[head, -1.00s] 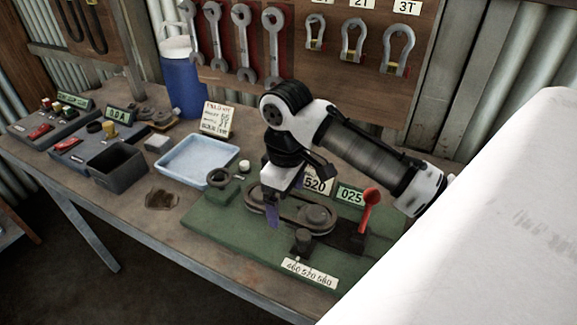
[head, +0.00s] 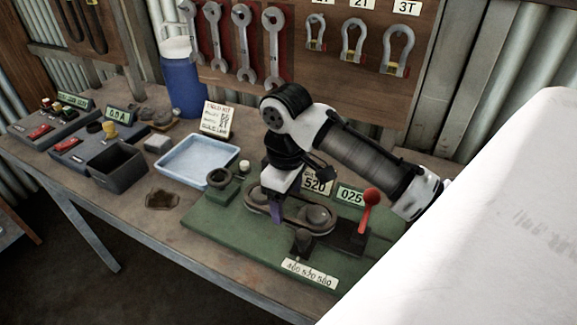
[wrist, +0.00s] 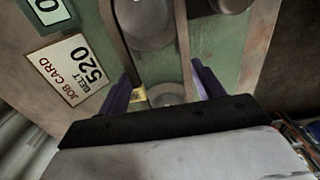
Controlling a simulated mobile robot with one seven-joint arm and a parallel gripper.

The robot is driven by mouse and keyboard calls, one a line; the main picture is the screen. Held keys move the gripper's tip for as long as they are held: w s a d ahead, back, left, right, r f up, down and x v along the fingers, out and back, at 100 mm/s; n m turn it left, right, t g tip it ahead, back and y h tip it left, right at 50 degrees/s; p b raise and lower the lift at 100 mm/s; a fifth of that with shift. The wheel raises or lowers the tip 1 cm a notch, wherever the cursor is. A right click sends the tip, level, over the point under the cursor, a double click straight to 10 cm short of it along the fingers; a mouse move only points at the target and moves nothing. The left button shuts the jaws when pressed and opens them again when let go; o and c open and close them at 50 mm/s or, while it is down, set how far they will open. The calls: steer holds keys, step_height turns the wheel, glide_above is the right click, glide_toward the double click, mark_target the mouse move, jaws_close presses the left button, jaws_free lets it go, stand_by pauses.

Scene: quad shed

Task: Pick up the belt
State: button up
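The belt (head: 259,206) is a dark loop around two round pulleys on a green board (head: 217,222). In the wrist view its two strands run up the picture, the right strand of the belt (wrist: 183,48) close to my right finger. My gripper (head: 277,212) points down at the left part of the loop. In the wrist view my gripper (wrist: 164,86) has its purple fingers wide apart, with the strands appearing between them. A pulley and a small brass-coloured part show between the fingers. Whether the fingers touch the belt cannot be told.
A red-knobbed lever (head: 369,200) stands right of the pulleys, with a 025 sign (head: 350,195) and job card (head: 316,183) behind. A short dark post (head: 301,242) stands in front. A pale blue tray (head: 197,160) is to the left. Wrenches and shackles hang behind.

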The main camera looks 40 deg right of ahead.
steer(key=c, duration=0.3)
steer(key=shift+r, duration=0.15)
step_height(320, 180, up, 20)
steer(key=shift+r+b, duration=0.15)
steer(key=shift+b, duration=0.25)
stand_by(1.1)
